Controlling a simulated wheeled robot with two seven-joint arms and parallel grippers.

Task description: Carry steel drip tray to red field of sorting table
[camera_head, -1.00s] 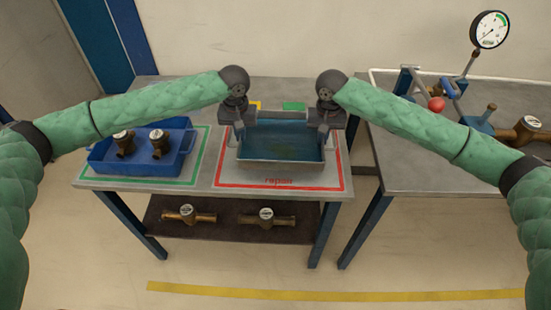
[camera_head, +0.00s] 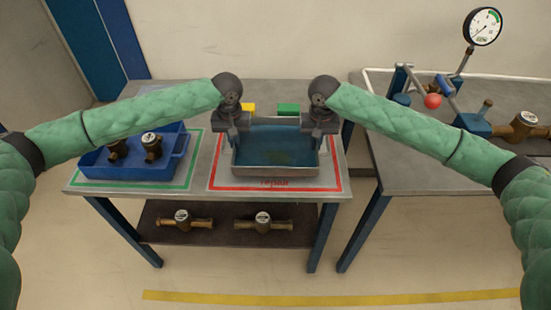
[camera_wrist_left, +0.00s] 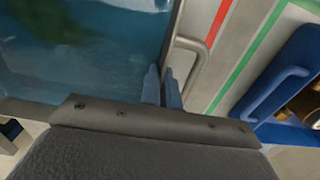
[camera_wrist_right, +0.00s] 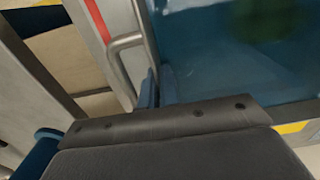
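The steel drip tray (camera_head: 275,170), with bluish liquid inside, is level over the red field (camera_head: 222,187) marked "repair" on the sorting table (camera_head: 200,92). Its front lower edge partly covers the lettering; I cannot tell whether it touches the table. My left gripper (camera_head: 232,138) is at its left end, with close-set fingers (camera_wrist_left: 163,88) at the end wall beside the bar handle (camera_wrist_left: 203,52). My right gripper (camera_head: 320,136) is at the right end in the same way, by the other handle (camera_wrist_right: 115,45). Both appear shut on the tray's end walls. The fingertips are partly hidden.
A blue crate (camera_head: 135,171) with brass meters (camera_head: 152,147) stands on the green field at left. A yellow block (camera_head: 249,109) and a green block (camera_head: 288,109) lie behind the tray. The test bench with a gauge (camera_head: 483,27) is at right. More meters (camera_head: 263,222) are on the lower shelf.

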